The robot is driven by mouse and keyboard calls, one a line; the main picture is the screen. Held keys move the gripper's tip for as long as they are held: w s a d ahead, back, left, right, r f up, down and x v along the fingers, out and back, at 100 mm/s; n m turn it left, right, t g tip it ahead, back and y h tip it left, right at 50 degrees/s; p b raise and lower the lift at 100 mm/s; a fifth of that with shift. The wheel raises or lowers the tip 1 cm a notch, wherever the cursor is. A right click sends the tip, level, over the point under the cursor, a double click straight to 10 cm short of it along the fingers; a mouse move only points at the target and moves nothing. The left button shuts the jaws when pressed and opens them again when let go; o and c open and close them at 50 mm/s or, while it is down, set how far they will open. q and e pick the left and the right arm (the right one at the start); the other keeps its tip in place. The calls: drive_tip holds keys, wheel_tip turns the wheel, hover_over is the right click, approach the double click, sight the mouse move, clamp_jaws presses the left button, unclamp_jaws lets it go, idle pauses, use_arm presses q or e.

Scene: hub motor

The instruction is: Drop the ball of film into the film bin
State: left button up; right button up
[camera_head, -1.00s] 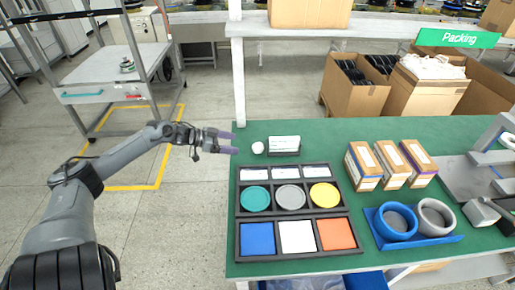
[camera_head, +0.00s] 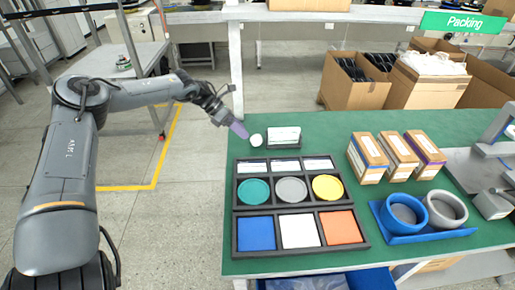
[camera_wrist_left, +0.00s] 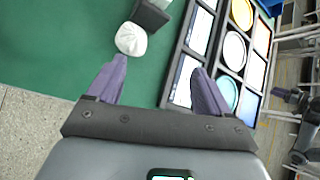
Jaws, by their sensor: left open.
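The ball of film (camera_head: 256,140) is a small white crumpled ball on the green table, near its back left edge. In the left wrist view the ball (camera_wrist_left: 131,39) lies just beyond the fingertips, nearer the left finger. My left gripper (camera_head: 240,130) points down at the table just left of the ball. In the left wrist view its purple fingers (camera_wrist_left: 160,66) are apart with nothing between them. A blue bin (camera_head: 366,281) shows partly below the table's front edge, mostly hidden; I cannot tell whether it is the film bin.
A small dark holder with a white label (camera_head: 284,137) stands right beside the ball. A black tray (camera_head: 237,213) with coloured discs and squares lies in front. Boxes (camera_head: 397,156) and blue and grey rings (camera_head: 404,212) stand to the right. A cardboard box holds white material (camera_head: 432,64) behind.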

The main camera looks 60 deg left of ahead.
sight(254, 136)
use_arm(q)
wheel_tip(254, 136, up, 3)
drive_tip(key=w+a+m+g+y+b, duration=0.1)
drive_tip(key=w+m+g+y+b, duration=0.15)
drive_tip(key=y+b, duration=0.2)
drive_tip(key=shift+m+h, duration=0.35)
drive_tip(key=b+x, duration=0.3)
drive_tip(key=x, duration=0.2)
drive_tip(key=shift+f, duration=0.2)
drive_tip(key=b+x, duration=0.1)
drive_tip(key=x, duration=0.1)
drive_tip(key=b+x, duration=0.1)
drive_tip(key=x, duration=0.1)
drive_tip(key=shift+a+b, duration=0.25)
drive_tip(key=shift+b, duration=0.1)
drive_tip(key=shift+w+d+f, duration=0.15)
drive_tip(key=shift+w+f, duration=0.05)
drive_tip(key=shift+f, duration=0.2)
drive_tip(key=c, duration=1.2)
drive_tip(key=shift+r, duration=0.15)
